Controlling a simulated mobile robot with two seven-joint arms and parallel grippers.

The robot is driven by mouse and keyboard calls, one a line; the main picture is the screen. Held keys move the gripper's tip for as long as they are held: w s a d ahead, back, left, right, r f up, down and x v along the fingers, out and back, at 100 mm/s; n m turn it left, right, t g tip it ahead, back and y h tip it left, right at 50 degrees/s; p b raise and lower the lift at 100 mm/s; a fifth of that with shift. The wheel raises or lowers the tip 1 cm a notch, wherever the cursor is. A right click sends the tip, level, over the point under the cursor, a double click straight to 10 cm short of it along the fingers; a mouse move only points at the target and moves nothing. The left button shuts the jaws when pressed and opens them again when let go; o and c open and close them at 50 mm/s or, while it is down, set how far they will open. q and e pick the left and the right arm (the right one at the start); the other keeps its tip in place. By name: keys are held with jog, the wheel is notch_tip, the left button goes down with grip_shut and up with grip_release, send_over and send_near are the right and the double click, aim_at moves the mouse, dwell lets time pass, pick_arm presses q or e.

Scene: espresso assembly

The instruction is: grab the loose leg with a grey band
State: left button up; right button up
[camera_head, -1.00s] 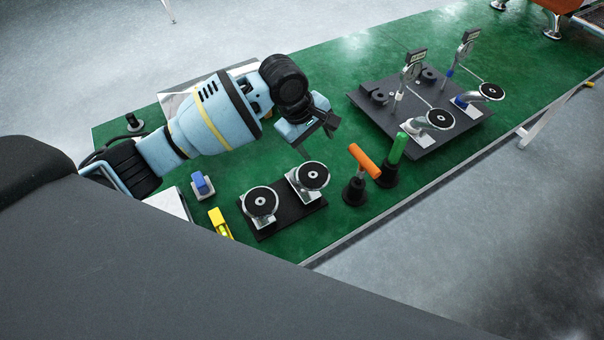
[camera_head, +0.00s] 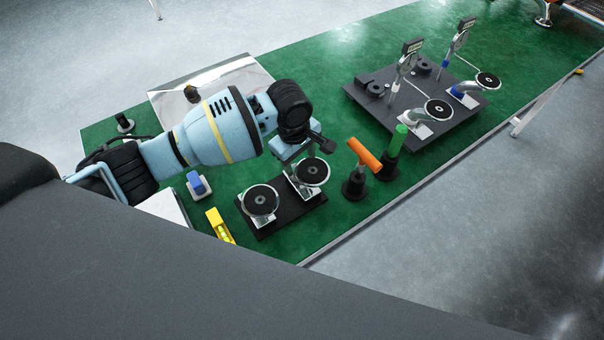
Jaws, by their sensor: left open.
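Two loose legs with round black-and-silver feet sit in a small black holder (camera_head: 283,218): a nearer left leg (camera_head: 260,201) and a farther right leg (camera_head: 312,172). Their bands are too small or hidden to tell the colour. My left gripper (camera_head: 310,147) is open, pointing right, just above and behind the right leg in the picture. It holds nothing, and I cannot tell whether it touches that leg. My right gripper is not in view.
A dark plate (camera_head: 440,135) at right carries two more legs and two upright gauges. An orange-handled tool (camera_head: 364,154) and a green-handled tool (camera_head: 398,141) stand right of the holder. A blue block (camera_head: 196,184) and a yellow level (camera_head: 219,225) lie left. Green mat is clear at back.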

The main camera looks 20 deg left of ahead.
pick_arm(q)
jog(key=f, duration=0.3)
jog(key=f+b, duration=0.1)
jog(key=f, duration=0.1)
jog(key=shift+w+d, duration=0.15)
jog(key=shift+w, duration=0.1)
jog(key=shift+r, duration=0.1)
grip_shut()
